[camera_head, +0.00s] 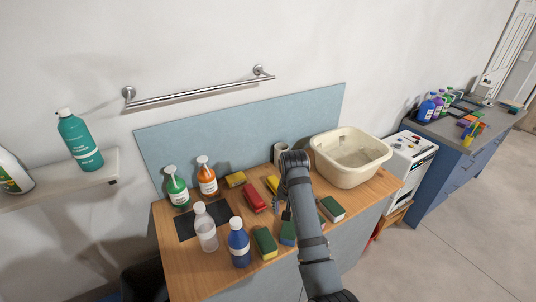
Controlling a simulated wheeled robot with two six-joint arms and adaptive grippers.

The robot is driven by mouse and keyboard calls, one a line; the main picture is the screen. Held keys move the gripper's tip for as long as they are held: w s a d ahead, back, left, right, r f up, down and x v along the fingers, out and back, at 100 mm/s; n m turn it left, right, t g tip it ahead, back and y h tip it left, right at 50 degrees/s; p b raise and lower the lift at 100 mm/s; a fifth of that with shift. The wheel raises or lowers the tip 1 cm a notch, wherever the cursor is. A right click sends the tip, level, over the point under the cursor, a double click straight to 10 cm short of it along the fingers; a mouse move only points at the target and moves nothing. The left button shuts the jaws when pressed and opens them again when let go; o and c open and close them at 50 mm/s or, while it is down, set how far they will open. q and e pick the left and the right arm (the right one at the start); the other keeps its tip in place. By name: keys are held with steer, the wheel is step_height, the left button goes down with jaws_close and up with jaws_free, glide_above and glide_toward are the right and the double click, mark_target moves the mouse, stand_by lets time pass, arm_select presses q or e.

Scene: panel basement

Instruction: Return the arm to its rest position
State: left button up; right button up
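One grey and black arm of mine comes in from the bottom, right of centre, and reaches over the wooden table (190,262). I take it as my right arm. Its wrist bends down near the table's back edge. The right gripper (285,213) appears as a small dark shape beside the forearm, low over the sponges. It is mostly hidden by the arm, so I cannot tell whether it is open or holds anything. My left gripper is not in view.
Around the arm stand green (176,186), orange (207,176), clear (205,228) and blue (239,243) bottles. A red brush (254,198), several sponges (265,243) and a cream basin (350,175) are close by. A shelf (75,180) juts out left; a towel rail (200,92) hangs behind.

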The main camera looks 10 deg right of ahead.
steer(key=s+d+f+n, duration=0.1)
steer(key=s+d+f, duration=0.5)
steer(key=s+f, duration=0.25)
steer(key=s+d+n+t, duration=0.2)
steer(key=s+n, duration=0.3)
steer(key=s, duration=1.2)
step_height(320, 180, down, 29)
steer(key=s+d+g+b, duration=0.1)
steer(key=s+d+b, duration=0.2)
steer(key=s+f+g+b, duration=0.1)
steer(key=s+f, duration=1.5)
steer(key=s, duration=0.1)
steer(key=shift+s+d+f+m+b, duration=0.3)
steer(key=shift+s+d+f, duration=0.05)
steer(key=shift+d+f, duration=0.05)
